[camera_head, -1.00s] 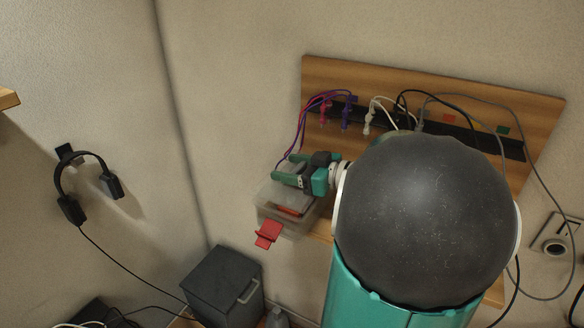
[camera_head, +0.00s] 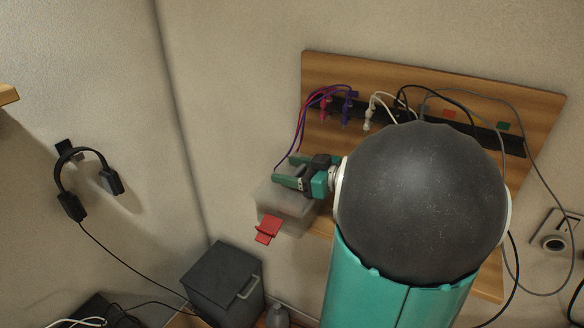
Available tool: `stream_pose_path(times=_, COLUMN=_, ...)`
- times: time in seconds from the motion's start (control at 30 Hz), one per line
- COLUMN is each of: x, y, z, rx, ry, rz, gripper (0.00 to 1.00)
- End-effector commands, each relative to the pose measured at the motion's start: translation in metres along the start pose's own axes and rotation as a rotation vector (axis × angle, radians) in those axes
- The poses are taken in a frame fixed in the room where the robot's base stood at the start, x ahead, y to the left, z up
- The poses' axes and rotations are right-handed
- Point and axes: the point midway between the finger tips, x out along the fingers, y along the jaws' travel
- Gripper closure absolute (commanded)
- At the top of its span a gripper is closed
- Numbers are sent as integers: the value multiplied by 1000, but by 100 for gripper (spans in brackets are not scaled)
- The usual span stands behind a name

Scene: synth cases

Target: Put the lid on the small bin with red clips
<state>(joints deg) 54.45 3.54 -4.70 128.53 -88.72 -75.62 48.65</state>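The small bin (camera_head: 271,219) is a clear, frosted box on a wooden shelf below the pegboard. Its red clip (camera_head: 268,230) hangs open, sticking out at the front. A greyish translucent lid (camera_head: 279,197) lies over the bin's top; whether it sits fully flush I cannot tell. My gripper (camera_head: 286,172) is right above the lid, its green fingers pointing left. My own arm hides the bin's right side, and the space between the fingertips is too small to make out, so I cannot tell whether they grip the lid.
A wooden board (camera_head: 330,70) with a black strip and hanging cables (camera_head: 300,120) stands behind the bin. Headphones (camera_head: 70,205) hang on the left wall. A dark grey box (camera_head: 215,275) with a handle stands below. My arm blocks much of the right side.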

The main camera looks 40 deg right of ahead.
Motion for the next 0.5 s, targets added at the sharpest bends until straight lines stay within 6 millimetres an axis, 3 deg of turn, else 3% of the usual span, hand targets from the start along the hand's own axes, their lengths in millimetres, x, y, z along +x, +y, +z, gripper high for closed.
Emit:
stream_pose_path(times=0.03, x=0, y=0, z=0, rx=0, ry=0, rz=0, gripper=29)
stream_pose_path(times=0.13, x=0, y=0, z=0, rx=0, ry=0, rz=0, gripper=11)
stream_pose_path(times=0.5, x=-5, y=0, z=0, rx=-1, ry=1, rz=1, gripper=11)
